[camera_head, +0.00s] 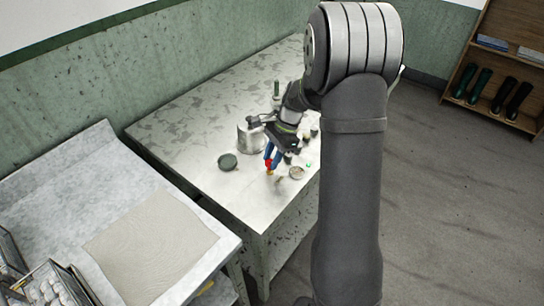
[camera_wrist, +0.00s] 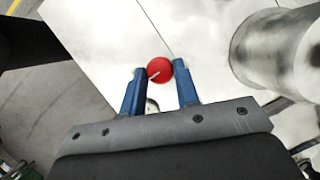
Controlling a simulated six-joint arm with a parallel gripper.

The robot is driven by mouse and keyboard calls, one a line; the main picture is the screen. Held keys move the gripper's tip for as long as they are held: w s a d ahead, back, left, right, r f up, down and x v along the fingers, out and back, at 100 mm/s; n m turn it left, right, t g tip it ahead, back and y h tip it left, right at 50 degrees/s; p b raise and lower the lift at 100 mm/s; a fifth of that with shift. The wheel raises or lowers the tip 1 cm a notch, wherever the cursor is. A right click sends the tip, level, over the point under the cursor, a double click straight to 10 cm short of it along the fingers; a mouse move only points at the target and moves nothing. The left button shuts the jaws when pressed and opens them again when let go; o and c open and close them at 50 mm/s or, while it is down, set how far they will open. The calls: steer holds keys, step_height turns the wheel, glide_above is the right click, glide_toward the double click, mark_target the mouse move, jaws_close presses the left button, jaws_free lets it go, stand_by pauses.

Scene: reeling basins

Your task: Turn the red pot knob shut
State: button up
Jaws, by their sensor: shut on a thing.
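In the head view my gripper (camera_head: 271,160) points down over the table, and only a little red of the knob (camera_head: 268,163) shows between the fingers. A metal pot (camera_head: 251,139) stands behind it, and the wrist view shows a large metal cylinder (camera_wrist: 275,55) at the right.
A dark round bowl (camera_head: 228,162) is left of my gripper on the speckled table (camera_head: 200,125). A small dish (camera_head: 296,173) is close on the right, with small items behind it. The table's front left is bare. Another worktop (camera_head: 60,190) stands at the left.

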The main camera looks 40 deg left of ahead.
stand_by(0.4)
steer(key=o, duration=1)
steer(key=shift+c, duration=0.2)
steer(key=v, duration=1.7)
steer(key=shift+d+r, duration=0.2)
steer(key=x, duration=1.7)
steer(key=shift+a+f, duration=0.2)
steer(key=shift+f, duration=0.05)
steer(key=shift+r, duration=0.15)
